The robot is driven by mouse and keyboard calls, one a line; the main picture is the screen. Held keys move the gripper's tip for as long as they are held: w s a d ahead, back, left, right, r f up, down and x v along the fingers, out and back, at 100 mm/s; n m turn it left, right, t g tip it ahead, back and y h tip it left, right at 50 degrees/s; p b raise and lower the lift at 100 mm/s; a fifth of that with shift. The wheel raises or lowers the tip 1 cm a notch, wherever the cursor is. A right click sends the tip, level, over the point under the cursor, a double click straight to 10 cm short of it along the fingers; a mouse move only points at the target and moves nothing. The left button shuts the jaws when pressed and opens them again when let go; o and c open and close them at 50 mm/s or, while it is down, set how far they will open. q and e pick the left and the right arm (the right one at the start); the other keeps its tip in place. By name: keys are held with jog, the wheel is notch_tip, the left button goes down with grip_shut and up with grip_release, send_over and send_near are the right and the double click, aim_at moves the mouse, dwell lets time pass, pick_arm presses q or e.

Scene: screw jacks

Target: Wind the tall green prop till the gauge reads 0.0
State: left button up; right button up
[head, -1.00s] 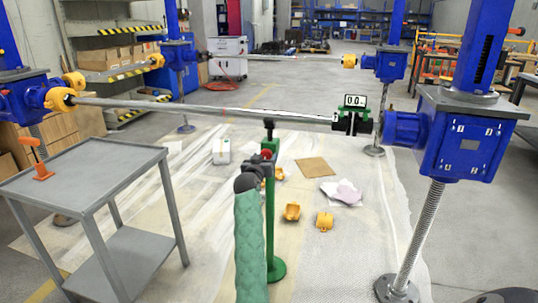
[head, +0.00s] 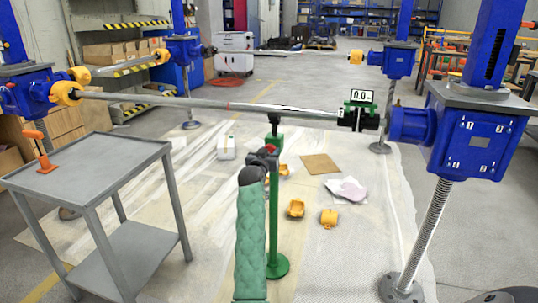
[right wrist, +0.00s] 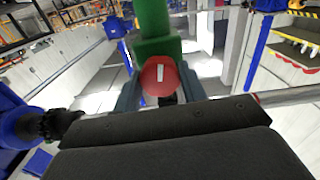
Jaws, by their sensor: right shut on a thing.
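The tall green prop (head: 272,220) stands upright on a round green foot under the long grey shaft (head: 220,104). Its dark top is at the shaft's underside; I cannot tell whether they touch. A red knob (right wrist: 160,75) with a white mark is on the prop's green collar. My right gripper (head: 265,158), at the end of my green-sleeved arm, is shut on the red knob, with a finger on each side in the right wrist view. The green gauge (head: 361,97) sits on the shaft's right end; its small display seems to read 0.0. My left gripper is not in view.
A grey trolley (head: 95,165) with an orange tool (head: 43,150) stands at the left. Blue screw jacks (head: 468,135) hold the shafts. Orange parts (head: 329,217), a cardboard sheet (head: 320,164) and a white container (head: 226,147) lie on the floor sheet beyond the prop.

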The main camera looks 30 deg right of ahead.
jog(key=shift+m, duration=0.5)
jog(key=o, duration=1)
jog(key=shift+c, duration=0.2)
